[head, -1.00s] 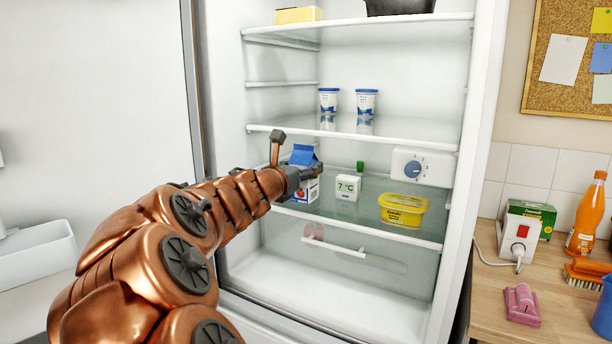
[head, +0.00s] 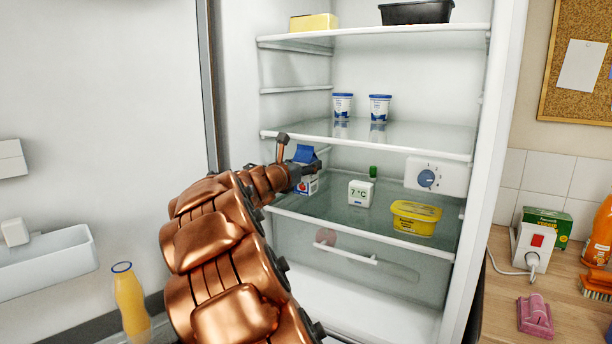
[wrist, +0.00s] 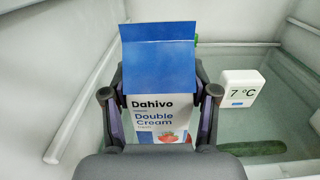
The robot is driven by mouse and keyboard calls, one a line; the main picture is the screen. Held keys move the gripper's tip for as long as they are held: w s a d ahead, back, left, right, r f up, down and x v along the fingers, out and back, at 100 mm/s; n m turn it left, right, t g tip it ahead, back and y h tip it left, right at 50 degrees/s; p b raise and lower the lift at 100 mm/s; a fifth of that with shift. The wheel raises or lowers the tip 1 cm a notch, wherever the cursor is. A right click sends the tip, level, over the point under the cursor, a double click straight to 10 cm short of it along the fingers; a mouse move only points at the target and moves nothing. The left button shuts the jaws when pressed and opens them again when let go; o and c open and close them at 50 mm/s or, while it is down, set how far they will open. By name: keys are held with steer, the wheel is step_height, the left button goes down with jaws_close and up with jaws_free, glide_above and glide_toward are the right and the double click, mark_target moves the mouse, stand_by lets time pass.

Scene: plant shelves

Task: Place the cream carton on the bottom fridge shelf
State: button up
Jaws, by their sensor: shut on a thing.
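The cream carton (head: 307,184), white with a blue gable top, is upright in my gripper (head: 300,167) at the left side of the fridge, over the lowest glass shelf (head: 330,222). In the wrist view the carton (wrist: 158,70) faces me with its "Double Cream" label, and the fingers of my gripper (wrist: 160,97) close on both its sides. The carton's base is hidden behind my gripper, so I cannot tell whether it touches the shelf.
A white thermometer (head: 360,193) reading 7 °C stands right of the carton, with a yellow tub (head: 415,218) further right. A green object (head: 373,171) shows behind the thermometer. Two white pots (head: 380,107) stand on the shelf above. A drawer handle (head: 346,253) is below.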

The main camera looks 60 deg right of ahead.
mark_target(305, 177)
steer(key=shift+w+d, duration=0.25)
steer(key=shift+f, duration=1.8)
steer(key=shift+f, duration=0.2)
steer(key=o, duration=1.4)
steer(key=shift+r, duration=0.15)
steer(key=shift+a, duration=0.15)
steer(key=a, duration=0.7)
steer(key=a+b, duration=0.1)
steer(key=a, duration=0.3)
steer(key=shift+s+a, duration=0.3)
steer(key=shift+a, duration=0.05)
